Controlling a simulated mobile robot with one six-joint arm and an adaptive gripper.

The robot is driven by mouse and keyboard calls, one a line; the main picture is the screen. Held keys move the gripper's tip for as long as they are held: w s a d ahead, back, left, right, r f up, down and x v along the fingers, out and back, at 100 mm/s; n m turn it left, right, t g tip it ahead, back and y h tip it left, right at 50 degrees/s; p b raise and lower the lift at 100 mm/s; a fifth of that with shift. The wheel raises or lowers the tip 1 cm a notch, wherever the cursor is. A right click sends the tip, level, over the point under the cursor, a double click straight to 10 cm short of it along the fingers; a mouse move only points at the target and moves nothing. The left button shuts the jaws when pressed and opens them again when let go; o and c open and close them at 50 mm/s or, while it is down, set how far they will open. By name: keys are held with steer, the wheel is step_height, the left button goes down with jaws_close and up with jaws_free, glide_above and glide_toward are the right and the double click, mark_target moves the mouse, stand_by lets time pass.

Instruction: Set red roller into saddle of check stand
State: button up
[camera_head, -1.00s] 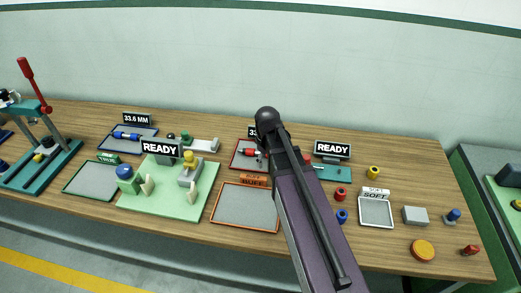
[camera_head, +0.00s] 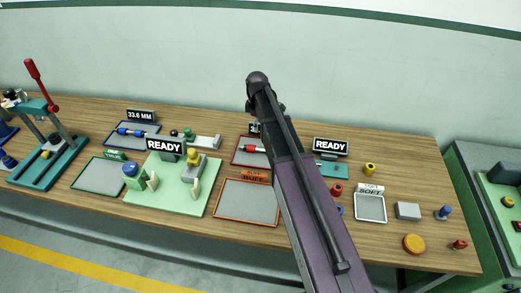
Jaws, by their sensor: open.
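The red roller (camera_head: 256,149) lies in a dark red-rimmed tray (camera_head: 237,160) at the back middle of the bench. Its right end is hidden behind my arm. A sign behind it is mostly covered. I cannot tell for certain which fixture is the check stand. A low teal fixture (camera_head: 329,169) sits below a READY sign (camera_head: 331,145), right of my arm and partly hidden by it; no saddle can be made out. My arm rises across the middle of the view, but my gripper cannot be made out.
A green board (camera_head: 165,197) with fixtures and another READY sign stands left of centre. A blue roller (camera_head: 130,133) lies in a tray at left. A lever press (camera_head: 48,150) stands far left. BUFF tray (camera_head: 245,215) and SOFT tray (camera_head: 370,220) are empty. Small parts lie at right.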

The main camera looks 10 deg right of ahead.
steer(key=b, duration=0.9)
glide_above(258, 148)
step_height(258, 148, down, 8)
steer(key=shift+w+f, duration=0.1)
steer(key=shift+f, duration=0.15)
steer(key=shift+f, duration=0.15)
steer(key=shift+d+f+b, duration=0.15)
steer(key=shift+f+b, duration=2.3)
steer(key=shift+f, duration=0.05)
jaws_close()
